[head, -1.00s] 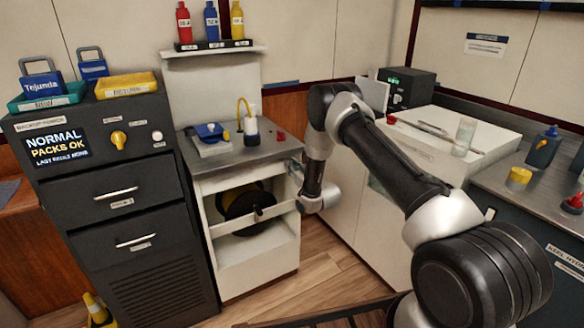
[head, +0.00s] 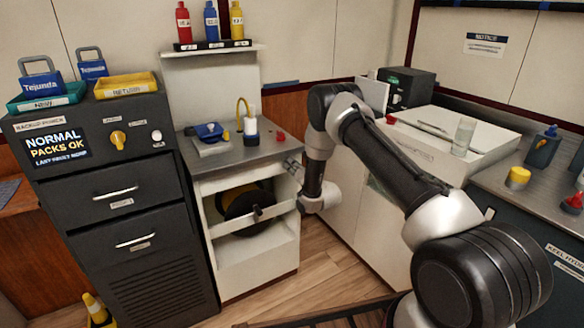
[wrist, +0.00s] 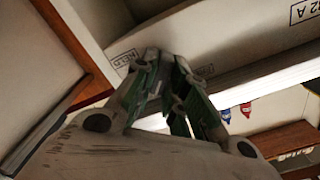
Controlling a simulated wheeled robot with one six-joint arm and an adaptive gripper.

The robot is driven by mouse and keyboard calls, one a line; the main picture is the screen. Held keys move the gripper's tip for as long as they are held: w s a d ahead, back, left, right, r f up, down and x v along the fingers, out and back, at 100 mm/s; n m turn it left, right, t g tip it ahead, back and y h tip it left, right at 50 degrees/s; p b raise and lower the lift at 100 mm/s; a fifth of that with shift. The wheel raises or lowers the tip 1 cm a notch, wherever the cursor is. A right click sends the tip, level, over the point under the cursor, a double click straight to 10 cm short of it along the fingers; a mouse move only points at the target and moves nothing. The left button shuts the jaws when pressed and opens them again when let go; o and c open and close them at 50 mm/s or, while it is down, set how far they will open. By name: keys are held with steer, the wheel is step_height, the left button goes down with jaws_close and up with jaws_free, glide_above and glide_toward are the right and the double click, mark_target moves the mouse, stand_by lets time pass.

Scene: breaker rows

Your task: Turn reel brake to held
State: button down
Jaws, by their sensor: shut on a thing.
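The black reel (head: 240,204) with a yellow part sits in the open front of the white cabinet (head: 243,262), behind a pale crossbar. My gripper (head: 292,166) is at the cabinet's upper right edge, just below the counter. In the wrist view my gripper (wrist: 168,62) has its green-padded fingers close together beside a white panel with a HELD label (wrist: 124,59). It is shut on the reel brake, whose handle is mostly hidden between the fingers. I cannot tell its exact angle.
The steel counter (head: 236,152) above holds a blue item, a bottle and a red knob (head: 280,136). A dark drawer unit (head: 100,190) stands at left, and a white-topped bench (head: 450,140) at right. Wooden floor lies in front of the cabinet.

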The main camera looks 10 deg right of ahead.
steer(key=shift+d+f+m, duration=0.1)
steer(key=shift+f+m, duration=0.05)
steer(key=shift+m, duration=4.75)
steer(key=c, duration=1.4)
jaws_free()
steer(key=shift+c, duration=0.2)
steer(key=shift+s, duration=0.1)
steer(key=v, duration=1.1)
steer(key=shift+s, duration=0.35)
steer(key=shift+d, duration=0.15)
